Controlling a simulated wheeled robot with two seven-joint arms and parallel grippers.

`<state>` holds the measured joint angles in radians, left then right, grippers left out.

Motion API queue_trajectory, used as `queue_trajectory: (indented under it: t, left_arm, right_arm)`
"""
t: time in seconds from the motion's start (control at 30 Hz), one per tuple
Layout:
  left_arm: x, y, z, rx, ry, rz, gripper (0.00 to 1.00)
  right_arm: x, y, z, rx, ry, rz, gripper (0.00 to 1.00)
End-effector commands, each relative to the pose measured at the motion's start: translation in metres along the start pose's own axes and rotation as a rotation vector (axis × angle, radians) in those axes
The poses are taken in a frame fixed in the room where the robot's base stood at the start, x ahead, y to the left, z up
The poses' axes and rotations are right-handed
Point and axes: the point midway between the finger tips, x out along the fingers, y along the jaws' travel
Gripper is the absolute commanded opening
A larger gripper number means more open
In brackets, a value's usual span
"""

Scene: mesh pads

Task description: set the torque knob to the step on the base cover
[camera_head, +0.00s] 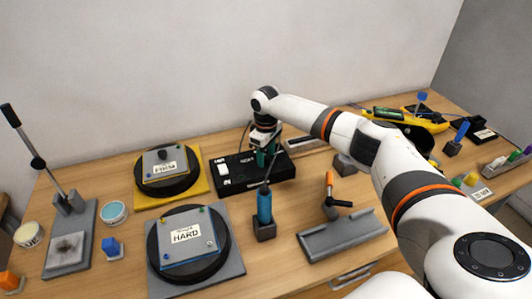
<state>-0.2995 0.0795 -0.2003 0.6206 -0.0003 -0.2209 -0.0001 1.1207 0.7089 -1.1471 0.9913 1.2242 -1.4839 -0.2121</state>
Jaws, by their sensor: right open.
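My right gripper (266,158) is at the black box (235,181) in the middle of the table, pointing down over its top. It is open; its fingertips are small and partly hidden. The box carries small white labels. I cannot make out a torque knob or its setting; the gripper covers part of the box top. A black round base with a grey cover labelled "HARD" (187,234) sits on a grey pad at the front left. A second black round base with a grey cover (166,165) sits on a yellow pad behind it; its label is too small to read surely. My left gripper is not in view.
A blue-handled screwdriver (264,206) stands upright in a dark holder just in front of the box. A grey tray (342,235) and an orange-tipped tool (330,190) are to its right. A lever press (68,205) stands at left. My right arm spans the right side.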

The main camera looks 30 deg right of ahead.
Motion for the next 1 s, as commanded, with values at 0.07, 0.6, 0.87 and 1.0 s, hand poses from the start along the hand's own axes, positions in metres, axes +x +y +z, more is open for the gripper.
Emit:
queue_trajectory:
  t: [0.07, 0.6, 0.87, 1.0]
  left_arm:
    - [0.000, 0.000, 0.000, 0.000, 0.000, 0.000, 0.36]
    - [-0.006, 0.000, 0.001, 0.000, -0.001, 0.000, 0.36]
    - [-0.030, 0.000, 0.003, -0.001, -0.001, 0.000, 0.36]
    - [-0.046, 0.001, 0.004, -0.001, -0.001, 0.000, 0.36]
  right_arm:
    - [0.000, 0.000, 0.000, 0.000, 0.000, 0.000, 0.49]
    - [-0.003, 0.000, 0.000, 0.030, -0.001, 0.002, 0.06]
    - [-0.005, 0.001, 0.000, 0.171, 0.001, 0.005, 0.06]
    - [-0.006, 0.001, 0.001, 0.291, 0.000, 0.005, 0.06]
